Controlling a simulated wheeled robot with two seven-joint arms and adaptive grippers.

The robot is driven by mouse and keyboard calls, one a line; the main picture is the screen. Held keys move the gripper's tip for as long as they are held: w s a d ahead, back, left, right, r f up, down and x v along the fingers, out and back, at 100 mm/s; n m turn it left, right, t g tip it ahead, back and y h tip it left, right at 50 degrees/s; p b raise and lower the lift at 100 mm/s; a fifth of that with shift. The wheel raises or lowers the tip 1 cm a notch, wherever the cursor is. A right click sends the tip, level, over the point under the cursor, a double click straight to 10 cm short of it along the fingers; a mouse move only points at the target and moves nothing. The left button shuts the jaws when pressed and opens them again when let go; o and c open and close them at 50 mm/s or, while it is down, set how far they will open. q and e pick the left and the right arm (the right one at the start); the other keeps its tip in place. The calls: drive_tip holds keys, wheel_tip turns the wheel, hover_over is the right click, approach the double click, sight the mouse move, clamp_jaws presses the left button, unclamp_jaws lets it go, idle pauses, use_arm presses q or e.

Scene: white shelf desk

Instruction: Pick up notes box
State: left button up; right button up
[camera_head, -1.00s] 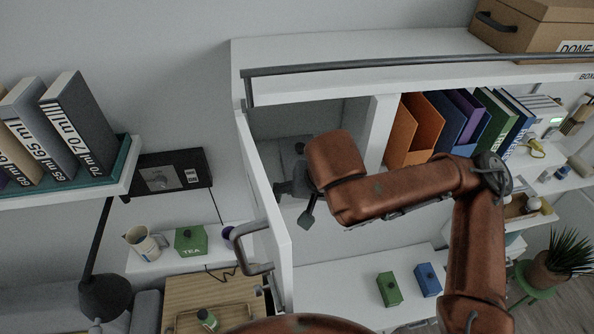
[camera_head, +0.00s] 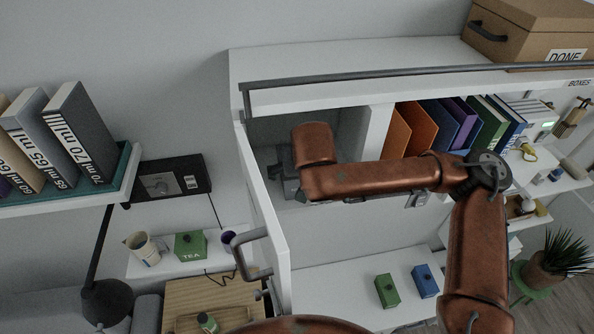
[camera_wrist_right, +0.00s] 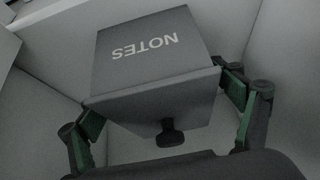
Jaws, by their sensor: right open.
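The notes box (camera_wrist_right: 150,60) is a dark grey box with NOTES in white letters, upside down in the right wrist view. A rim and a dark knob (camera_wrist_right: 170,133) face my wrist. My right gripper (camera_wrist_right: 160,98) is open, with one green-padded finger at each side of the box near its rim. Whether the pads touch the box cannot be told. In the head view my right arm reaches into the left compartment of the white shelf, and the arm hides much of it. My left gripper is not in view.
An open white door (camera_head: 262,205) with a grey handle stands left of the compartment. Colored binders (camera_head: 440,125) stand to its right, past a white divider (camera_head: 375,135). Green (camera_head: 387,290) and blue (camera_head: 425,281) boxes sit on the surface below. A grey rail (camera_head: 420,75) runs above.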

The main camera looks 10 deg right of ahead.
drive_tip(key=w, duration=0.1)
drive_tip(key=w+p, duration=0.1)
drive_tip(key=w, duration=0.1)
drive_tip(key=shift+w+f+p, duration=0.25)
drive_tip(key=shift+w+p, duration=0.05)
drive_tip(key=shift+w, duration=0.05)
drive_tip(key=shift+w+f, duration=0.1)
drive_tip(key=shift+f, duration=0.15)
drive_tip(key=c, duration=1.4)
drive_tip(key=shift+r, duration=0.15)
